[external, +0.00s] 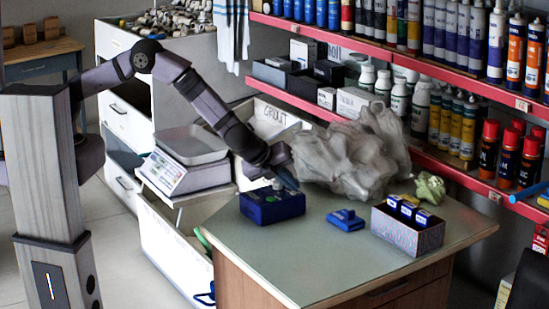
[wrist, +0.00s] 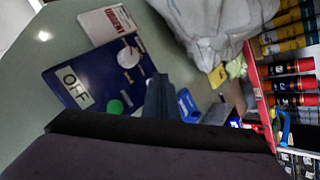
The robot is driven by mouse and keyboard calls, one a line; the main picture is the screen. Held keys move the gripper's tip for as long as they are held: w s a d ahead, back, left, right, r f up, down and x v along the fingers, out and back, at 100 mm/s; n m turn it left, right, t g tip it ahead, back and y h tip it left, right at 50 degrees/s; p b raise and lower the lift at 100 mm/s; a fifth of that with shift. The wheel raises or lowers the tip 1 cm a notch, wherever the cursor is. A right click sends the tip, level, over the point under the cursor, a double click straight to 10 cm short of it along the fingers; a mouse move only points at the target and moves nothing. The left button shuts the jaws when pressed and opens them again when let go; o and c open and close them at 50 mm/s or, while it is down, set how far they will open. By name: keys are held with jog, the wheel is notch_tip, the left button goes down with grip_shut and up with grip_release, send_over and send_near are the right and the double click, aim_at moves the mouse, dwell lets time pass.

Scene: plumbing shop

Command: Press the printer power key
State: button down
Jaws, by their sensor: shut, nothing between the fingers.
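The blue printer (external: 272,207) sits on the counter near its back left edge. In the wrist view its blue top (wrist: 75,62) carries a label reading OFF (wrist: 76,88), a round green key (wrist: 115,107) and pale round parts (wrist: 129,57). My gripper (external: 288,178) is shut and empty, pointing down just above the printer's right side. In the wrist view its fingers (wrist: 158,97) appear to the right of the green key. I cannot tell whether the fingertips touch the printer.
A crumpled grey plastic bag (external: 345,158) stands behind the printer. A small blue object (external: 345,220) and an open box with blue packets (external: 400,238) are to its right. A scale (external: 185,172) is at left. The counter front (external: 310,265) is clear.

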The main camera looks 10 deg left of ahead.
aim_at(290, 195)
jog(key=shift+f, duration=0.15)
dwell(0.4)
jog(key=shift+r, duration=0.6)
dwell(0.4)
notch_tip(290, 195, up, 6)
jog(key=p, duration=0.4)
dwell(0.5)
